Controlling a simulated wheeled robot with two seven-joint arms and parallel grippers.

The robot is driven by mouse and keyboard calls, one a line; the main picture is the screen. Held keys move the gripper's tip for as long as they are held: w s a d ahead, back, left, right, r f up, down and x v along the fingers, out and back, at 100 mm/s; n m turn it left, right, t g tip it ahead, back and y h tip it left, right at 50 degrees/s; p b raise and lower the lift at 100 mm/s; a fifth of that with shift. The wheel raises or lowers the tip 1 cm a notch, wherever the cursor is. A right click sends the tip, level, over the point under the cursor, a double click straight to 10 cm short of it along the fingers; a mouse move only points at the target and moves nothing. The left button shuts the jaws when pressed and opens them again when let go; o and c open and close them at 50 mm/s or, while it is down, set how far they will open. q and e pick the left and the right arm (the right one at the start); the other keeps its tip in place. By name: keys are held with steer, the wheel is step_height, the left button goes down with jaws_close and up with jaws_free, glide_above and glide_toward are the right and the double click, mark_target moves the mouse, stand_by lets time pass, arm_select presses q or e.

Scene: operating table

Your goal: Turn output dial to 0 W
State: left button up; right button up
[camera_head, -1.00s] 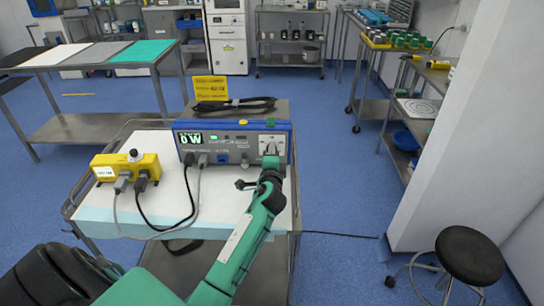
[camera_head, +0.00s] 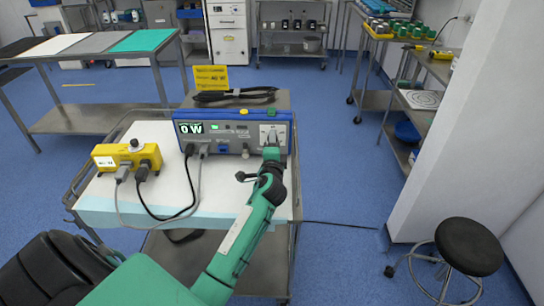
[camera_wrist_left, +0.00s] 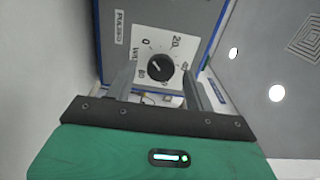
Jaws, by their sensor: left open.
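The output dial (camera_wrist_left: 160,68) is a black round knob on a white scale plate in the left wrist view. The plate carries 0, 20 and other numbers. A light mark on the knob seems to point towards the 0 side. The dial sits on the front of a blue and grey generator (camera_head: 230,147), whose screen (camera_head: 190,128) reads 0 W. My left gripper (camera_head: 271,154) is at the right end of the panel and hides the dial there. In the wrist view its open fingers (camera_wrist_left: 158,80) lie either side of the knob; contact cannot be told. My right gripper is not visible.
The generator stands on a metal cart (camera_head: 88,204) with a pale cover. A yellow box (camera_head: 128,158) with plugged cables stands left of it. Black cable (camera_head: 236,95) lies behind the generator. A black stool (camera_head: 469,247) stands at the right; the floor between is mostly clear.

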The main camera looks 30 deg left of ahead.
arm_select(q)
steer(key=b+v, duration=0.1)
steer(key=v, duration=1.1)
steer(key=shift+s, duration=0.25)
steer(key=shift+s+d, duration=0.2)
steer(key=shift+s, duration=0.15)
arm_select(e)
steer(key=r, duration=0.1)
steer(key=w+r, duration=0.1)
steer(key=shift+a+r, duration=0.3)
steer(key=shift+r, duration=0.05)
